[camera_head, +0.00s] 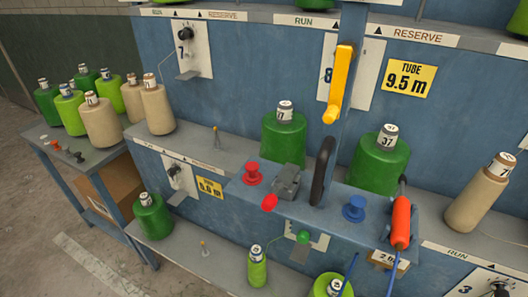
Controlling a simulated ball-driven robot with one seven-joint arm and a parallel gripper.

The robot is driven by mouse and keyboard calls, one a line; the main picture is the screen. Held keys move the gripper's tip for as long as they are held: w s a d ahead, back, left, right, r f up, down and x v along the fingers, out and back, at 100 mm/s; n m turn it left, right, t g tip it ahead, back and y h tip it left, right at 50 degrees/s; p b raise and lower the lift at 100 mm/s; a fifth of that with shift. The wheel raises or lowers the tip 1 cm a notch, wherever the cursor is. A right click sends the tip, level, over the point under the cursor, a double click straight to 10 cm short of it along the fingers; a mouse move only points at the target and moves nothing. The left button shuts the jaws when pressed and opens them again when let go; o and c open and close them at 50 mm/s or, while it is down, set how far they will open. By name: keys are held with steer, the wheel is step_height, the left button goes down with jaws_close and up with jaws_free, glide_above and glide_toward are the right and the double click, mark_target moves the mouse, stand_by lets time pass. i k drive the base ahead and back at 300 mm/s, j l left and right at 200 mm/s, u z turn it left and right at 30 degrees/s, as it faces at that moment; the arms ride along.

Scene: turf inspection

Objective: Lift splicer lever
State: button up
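A grey block-like device (286,182), likely the splicer, sits on a narrow blue ledge (330,210) at the middle of the view. A short lever with a red, rounded end (270,203) sticks out from its front left and points down toward me. Nothing touches the lever. A larger yellow handle (340,85) hangs on the blue upright above. The labels do not tell which handle is called the splicer lever. My gripper is not in view.
On the ledge are a red spool-shaped knob (252,173), a black upright handle (322,170), a blue knob (354,208) and an orange tool (401,222) with a blue hose. Green cones (284,137) stand close behind. A side table (75,150) holds several cones.

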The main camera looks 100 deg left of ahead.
mark_target(285, 179)
steer(key=u, duration=1.95)
